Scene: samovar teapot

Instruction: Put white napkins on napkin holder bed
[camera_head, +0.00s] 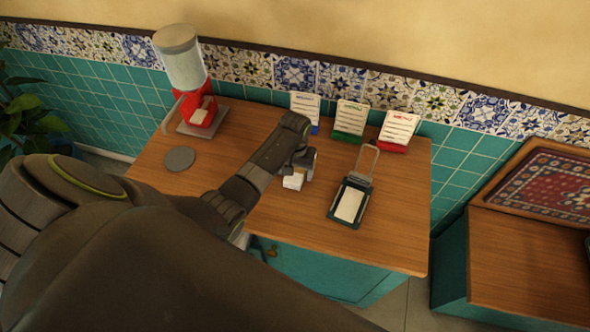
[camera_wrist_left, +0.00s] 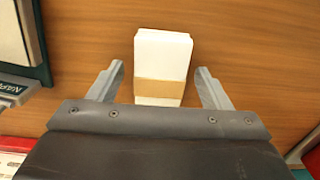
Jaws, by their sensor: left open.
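A small stack of white napkins (camera_head: 293,182) with a brown paper band lies on the wooden counter. In the left wrist view the napkins (camera_wrist_left: 163,48) are between the two grey fingers of my left gripper (camera_wrist_left: 160,70), with a gap on each side. My left gripper (camera_head: 303,163) is open over the stack in the head view. The napkin holder (camera_head: 334,208) stands to the right of the napkins, dark green with a wire arm tilted up and a pale surface on its bed. Part of the holder (camera_wrist_left: 38,40) shows at the left wrist view's upper left. My right gripper is not in view.
Three card stands, blue (camera_head: 304,106), green (camera_head: 350,119) and red (camera_head: 397,130), line the back of the counter. A red dispenser (camera_head: 199,112) stands at the back left, with a grey disc (camera_head: 180,158) in front. The counter's right front part is clear.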

